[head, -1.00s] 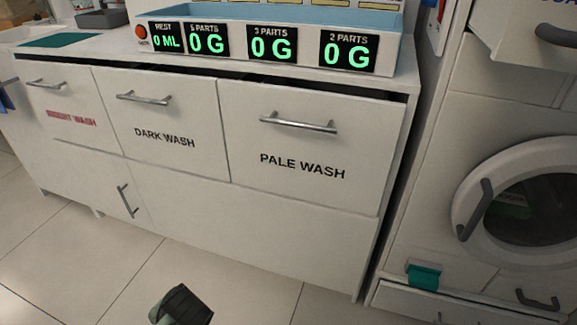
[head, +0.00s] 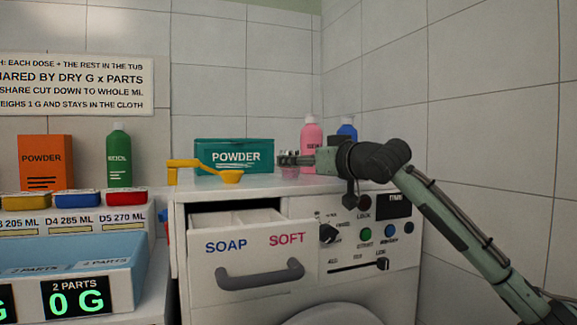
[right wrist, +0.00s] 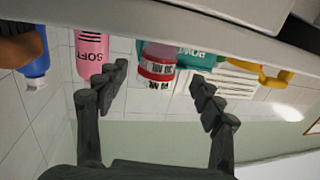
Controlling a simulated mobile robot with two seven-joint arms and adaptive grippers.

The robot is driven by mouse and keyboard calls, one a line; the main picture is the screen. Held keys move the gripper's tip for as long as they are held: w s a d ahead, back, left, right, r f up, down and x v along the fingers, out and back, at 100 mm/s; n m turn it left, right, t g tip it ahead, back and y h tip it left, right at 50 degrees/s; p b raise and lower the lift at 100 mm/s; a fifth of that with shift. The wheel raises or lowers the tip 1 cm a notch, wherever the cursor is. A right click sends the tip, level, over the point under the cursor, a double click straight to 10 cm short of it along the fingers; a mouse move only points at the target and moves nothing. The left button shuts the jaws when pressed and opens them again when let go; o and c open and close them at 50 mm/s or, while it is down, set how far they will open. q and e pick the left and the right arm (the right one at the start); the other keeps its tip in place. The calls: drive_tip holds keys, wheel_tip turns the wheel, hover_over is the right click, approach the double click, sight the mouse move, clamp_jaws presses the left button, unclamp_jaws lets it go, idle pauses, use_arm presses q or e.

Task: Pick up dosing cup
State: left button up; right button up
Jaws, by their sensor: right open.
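The dosing cup is a small clear pinkish cup (head: 290,172) on top of the washing machine, partly covered by my right gripper in the head view. In the right wrist view, which is upside down, the cup (right wrist: 157,66) shows red bands with printed marks. My right gripper (head: 290,158) reaches in from the right at the cup. In the wrist view its two fingers (right wrist: 162,92) are spread wide, with the cup lying between their directions, beyond the tips. My left gripper is out of view.
On the machine top (head: 265,183) stand a teal powder box (head: 222,157), a yellow scoop (head: 228,178), a pink bottle (head: 311,137) and a blue bottle (head: 347,129). The SOAP/SOFT drawer (head: 250,252) is pulled out below. Tiled walls close off the back and right.

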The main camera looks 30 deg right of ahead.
drive_tip(key=w, duration=0.3)
drive_tip(key=w+p, duration=0.1)
drive_tip(key=w, duration=0.1)
drive_tip(key=shift+w+d+f, duration=0.1)
drive_tip(key=shift+d+f, duration=0.2)
drive_tip(key=shift+f, duration=0.05)
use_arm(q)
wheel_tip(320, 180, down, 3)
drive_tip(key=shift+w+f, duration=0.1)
use_arm(e)
drive_tip(key=shift+c, duration=0.3)
drive_tip(key=c, duration=1.3)
drive_tip(key=shift+r, duration=0.15)
